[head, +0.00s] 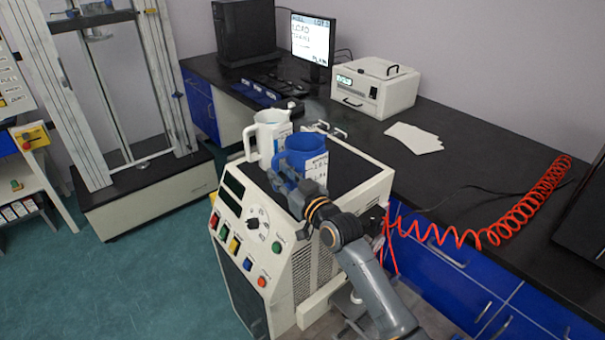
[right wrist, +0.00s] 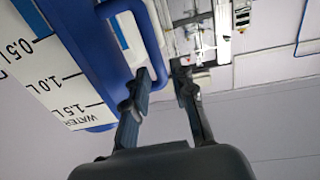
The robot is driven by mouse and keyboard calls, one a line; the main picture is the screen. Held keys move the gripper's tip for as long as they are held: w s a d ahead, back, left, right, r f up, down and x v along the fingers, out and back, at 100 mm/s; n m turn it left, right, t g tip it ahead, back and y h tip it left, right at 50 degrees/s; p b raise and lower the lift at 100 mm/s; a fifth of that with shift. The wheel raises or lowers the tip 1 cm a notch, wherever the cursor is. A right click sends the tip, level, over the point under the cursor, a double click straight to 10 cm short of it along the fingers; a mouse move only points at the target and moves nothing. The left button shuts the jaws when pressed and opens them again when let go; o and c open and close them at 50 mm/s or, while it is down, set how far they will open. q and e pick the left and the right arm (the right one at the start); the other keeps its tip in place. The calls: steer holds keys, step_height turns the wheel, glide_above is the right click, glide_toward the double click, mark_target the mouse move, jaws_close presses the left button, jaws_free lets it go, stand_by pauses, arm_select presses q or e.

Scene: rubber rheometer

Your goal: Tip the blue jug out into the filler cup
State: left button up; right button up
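The blue jug (head: 309,146) stands upright on the dark top of the cream machine. In the right wrist view its white scale label (right wrist: 48,72) reads WATER, and its blue handle (right wrist: 151,38) reaches toward the fingers. My right gripper (head: 283,184) is at the near left side of the jug. In the right wrist view the gripper (right wrist: 163,80) has its fingers apart around the lower handle, with a gap showing beside the right finger. My left gripper is out of view. I cannot make out the filler cup.
A white jug (head: 264,135) stands just left of the blue one. The machine's sloped panel (head: 245,232) carries buttons and a knob. Behind are a monitor (head: 312,38) and a white box instrument (head: 375,87). A coiled red hose (head: 497,229) lies at the right on the black bench.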

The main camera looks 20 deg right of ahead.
mark_target(276, 166)
steer(key=x, duration=0.4)
steer(key=shift+w+d+f+p, duration=0.1)
steer(key=shift+p, duration=0.2)
jaws_close()
steer(key=shift+r, duration=0.4)
steer(key=shift+f, duration=0.1)
